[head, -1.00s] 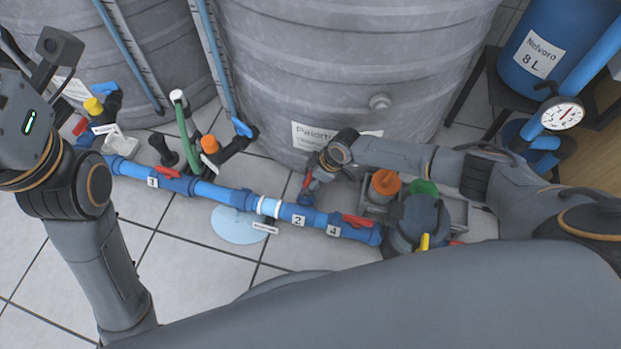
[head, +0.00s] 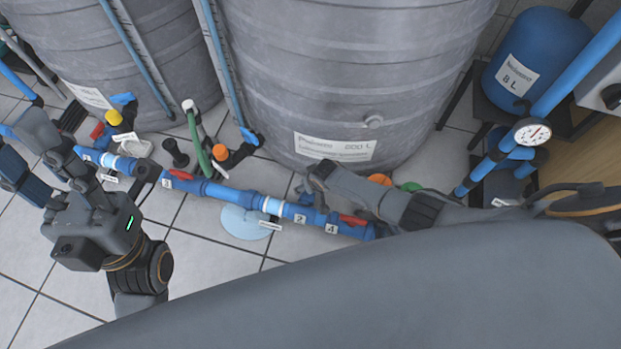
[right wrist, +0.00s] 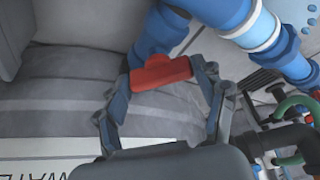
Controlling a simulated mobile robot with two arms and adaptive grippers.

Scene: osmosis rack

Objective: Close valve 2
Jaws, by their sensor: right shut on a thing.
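Valve 2 sits on the blue pipe by the label "2" (head: 300,218). Its red handle (right wrist: 160,74) shows in the right wrist view, with the blue valve body (right wrist: 160,30) just above it. My right gripper (right wrist: 163,82) is shut on this handle, one finger at each end. In the head view my right gripper (head: 314,186) is above the pipe and hides the handle. The angle of the handle to the pipe is hard to tell. My left gripper (head: 26,148) is at the left, empty, with its fingers apart, away from valve 2.
Another red valve handle (head: 352,220) is close by label "4". A further red handle (head: 180,175) is up the pipe to the left. Large grey tanks (head: 350,70) stand behind. A puddle (head: 243,222) lies on the tiles. A pressure gauge (head: 532,132) is at the right.

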